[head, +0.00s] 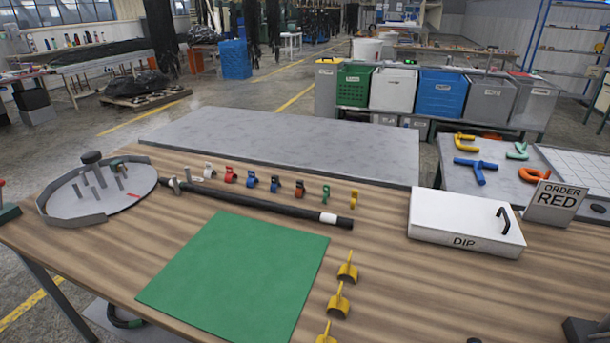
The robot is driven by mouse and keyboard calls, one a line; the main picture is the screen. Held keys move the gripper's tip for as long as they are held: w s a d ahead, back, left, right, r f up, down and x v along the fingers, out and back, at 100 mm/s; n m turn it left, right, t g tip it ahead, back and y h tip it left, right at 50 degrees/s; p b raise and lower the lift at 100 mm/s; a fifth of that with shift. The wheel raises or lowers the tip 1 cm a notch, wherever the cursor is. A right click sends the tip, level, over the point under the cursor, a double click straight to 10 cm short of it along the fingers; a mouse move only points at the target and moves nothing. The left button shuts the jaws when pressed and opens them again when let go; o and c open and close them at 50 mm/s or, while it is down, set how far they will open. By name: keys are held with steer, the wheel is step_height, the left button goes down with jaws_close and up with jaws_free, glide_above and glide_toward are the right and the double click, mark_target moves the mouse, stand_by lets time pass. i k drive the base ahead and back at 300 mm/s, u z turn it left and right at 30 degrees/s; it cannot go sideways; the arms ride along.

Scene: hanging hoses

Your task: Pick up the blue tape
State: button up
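No roll plainly recognisable as blue tape shows in the head view. A row of small coloured ring-like pieces stands along the back of the wooden table. Two of them look blue: one blue piece (251,179) and a darker blue piece (274,184) to its right. They are too small to tell whether either is tape. A larger blue branched piece (477,169) lies on the grey side table at the right. My gripper is not in view.
A black hose (270,208) lies in front of the row, behind a green mat (235,275). Several yellow pieces (338,302) stand right of the mat. A white DIP box (465,222), an ORDER RED sign (553,203) and a round tray (130,198) stand nearby.

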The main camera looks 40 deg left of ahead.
mark_target(252, 178)
steer(key=z, duration=1.9)
steer(key=k, duration=2.4)
steer(key=u, duration=2.6)
